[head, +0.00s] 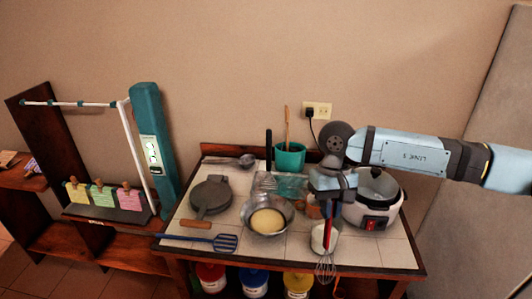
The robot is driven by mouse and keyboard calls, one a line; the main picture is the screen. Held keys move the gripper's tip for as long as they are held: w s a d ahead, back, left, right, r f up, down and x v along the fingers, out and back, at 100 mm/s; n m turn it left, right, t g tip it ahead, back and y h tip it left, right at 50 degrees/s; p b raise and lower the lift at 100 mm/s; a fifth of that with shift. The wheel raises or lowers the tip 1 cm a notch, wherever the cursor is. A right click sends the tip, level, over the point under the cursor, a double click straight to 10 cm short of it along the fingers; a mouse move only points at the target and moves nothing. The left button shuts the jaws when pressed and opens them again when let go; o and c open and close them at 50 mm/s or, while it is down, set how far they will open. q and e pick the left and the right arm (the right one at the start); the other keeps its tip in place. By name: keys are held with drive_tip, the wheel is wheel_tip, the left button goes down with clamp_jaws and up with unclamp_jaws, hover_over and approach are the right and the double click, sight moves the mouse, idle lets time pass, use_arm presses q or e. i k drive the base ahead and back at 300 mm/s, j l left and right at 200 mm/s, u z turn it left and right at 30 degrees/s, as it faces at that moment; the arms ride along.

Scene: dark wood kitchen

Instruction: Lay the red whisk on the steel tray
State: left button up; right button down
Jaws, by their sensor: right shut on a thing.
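The red whisk (325,266) hangs upright from my right gripper (329,202), handle up and wire loops down. The gripper is shut on the red handle above the front right of the tiled table. The wire loops overlap the table's front edge in the picture, just below a small white container (319,240). I cannot make out the steel tray with certainty. My left gripper is out of the picture.
The tiled table (365,253) holds a steel bowl of yellow batter (267,220), a dark round pan (210,194), a blue spatula (225,243), a teal pot (289,159) and a white cooker (373,208). A teal post (153,150) stands left. Bare tiles show front right.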

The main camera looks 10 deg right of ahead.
sight(290, 194)
drive_tip(key=i+u, duration=0.55)
drive_tip(key=u, duration=0.15)
